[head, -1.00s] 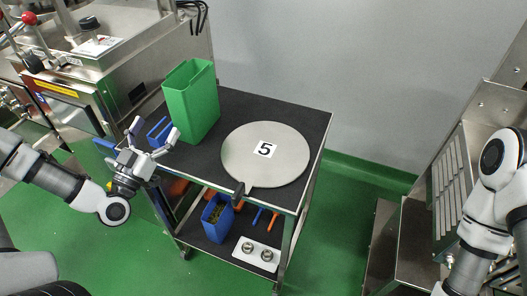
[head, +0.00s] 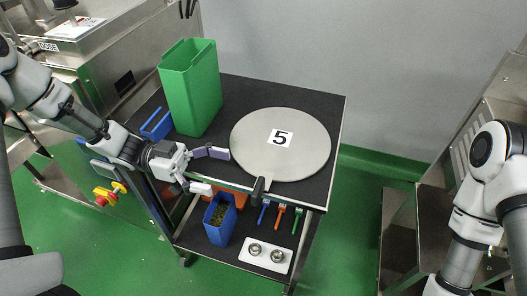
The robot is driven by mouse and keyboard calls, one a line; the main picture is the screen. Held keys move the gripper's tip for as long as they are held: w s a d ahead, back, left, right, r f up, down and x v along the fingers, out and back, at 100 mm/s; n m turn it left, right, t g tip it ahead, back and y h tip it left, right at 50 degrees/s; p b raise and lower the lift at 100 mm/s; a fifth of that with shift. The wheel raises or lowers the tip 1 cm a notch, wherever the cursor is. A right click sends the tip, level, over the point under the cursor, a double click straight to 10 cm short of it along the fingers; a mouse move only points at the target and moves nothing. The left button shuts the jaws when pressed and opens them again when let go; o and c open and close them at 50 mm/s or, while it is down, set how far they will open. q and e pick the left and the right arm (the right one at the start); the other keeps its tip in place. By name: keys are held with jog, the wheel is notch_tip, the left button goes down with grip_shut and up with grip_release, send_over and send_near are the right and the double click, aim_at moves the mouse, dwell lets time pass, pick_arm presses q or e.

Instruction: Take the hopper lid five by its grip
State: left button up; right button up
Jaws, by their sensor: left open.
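The hopper lid five (head: 300,155) is a round, flat metal disc with a white label marked 5. It lies on the dark top of the cart (head: 315,196). Its grip, a black handle (head: 258,187), sticks out at the near edge of the cart top. My left gripper (head: 219,171) is open and empty, just left of the grip and apart from it, its fingers pointing right towards it. My right arm shows at the right edge, but its gripper is out of view.
A tall green bin (head: 191,88) and a blue holder (head: 157,124) stand on the cart top, left of the lid. Metal machines stand at left and right.

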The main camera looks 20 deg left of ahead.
aim_at(258, 186)
pick_arm(q)
jog(key=shift+w+d+f+m+g+b, duration=0.1)
jog(key=shift+d+f+m+g+b, duration=0.2)
jog(key=shift+d+f, duration=0.25)
jog(key=d, duration=0.3)
jog(key=shift+s+r, duration=0.25)
jog(key=shift+s, duration=0.15)
jog(key=d, duration=0.5)
jog(key=shift+s+d+b, duration=0.1)
jog(key=shift+d+b, duration=0.2)
jog(key=shift+b, duration=0.05)
jog(key=shift+a, duration=0.1)
jog(key=c, duration=1.5)
jog(key=shift+c, duration=0.2)
